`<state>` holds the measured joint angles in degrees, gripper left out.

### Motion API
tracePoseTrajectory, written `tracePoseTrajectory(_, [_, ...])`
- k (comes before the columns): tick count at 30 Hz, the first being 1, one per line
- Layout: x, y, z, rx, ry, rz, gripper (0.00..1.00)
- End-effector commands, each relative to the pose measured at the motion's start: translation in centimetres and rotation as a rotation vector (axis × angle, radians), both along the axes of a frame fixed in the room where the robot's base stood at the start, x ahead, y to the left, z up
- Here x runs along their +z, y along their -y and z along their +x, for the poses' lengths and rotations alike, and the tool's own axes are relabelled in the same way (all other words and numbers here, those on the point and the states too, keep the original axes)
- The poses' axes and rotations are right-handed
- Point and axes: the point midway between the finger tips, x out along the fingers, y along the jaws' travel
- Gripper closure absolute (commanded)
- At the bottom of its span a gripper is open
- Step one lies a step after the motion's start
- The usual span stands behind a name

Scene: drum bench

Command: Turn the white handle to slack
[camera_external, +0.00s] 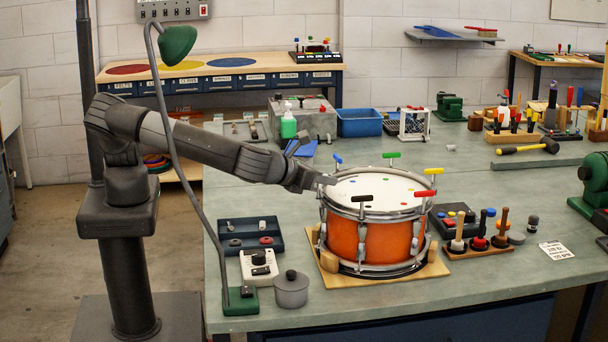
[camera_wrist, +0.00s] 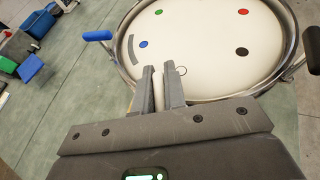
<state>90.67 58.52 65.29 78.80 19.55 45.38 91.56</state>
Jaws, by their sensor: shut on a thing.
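The orange drum (camera_external: 368,242) with a white head (camera_external: 370,190) stands on a wooden board on the bench. My gripper (camera_external: 328,181) reaches the drum's left rim. In the wrist view, my gripper (camera_wrist: 160,74) is shut on the white handle (camera_wrist: 158,90), a pale strip between its two fingers. The handle's lower part is hidden by my fingers. In the external view I cannot make the white handle out.
The blue handle (camera_wrist: 97,36) and black handle (camera_wrist: 314,50) stand at either side in the wrist view. A lamp's thin stem (camera_external: 178,170) rises in front of my arm. A grey pot (camera_external: 291,291), a dark tray (camera_external: 250,237) and a mallet rack (camera_external: 480,245) flank the drum.

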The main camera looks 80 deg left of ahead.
Motion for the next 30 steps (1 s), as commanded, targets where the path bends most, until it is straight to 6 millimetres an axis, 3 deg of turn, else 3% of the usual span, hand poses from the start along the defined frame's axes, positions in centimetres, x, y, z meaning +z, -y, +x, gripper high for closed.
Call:
tracePoseTrajectory(15, [0.0,-0.8,-0.1,0.469,0.002,-0.005,1.0])
tracePoseTrajectory(30, [-0.2,-1.1,-0.5,0.696,-0.002,-0.002,1.0])
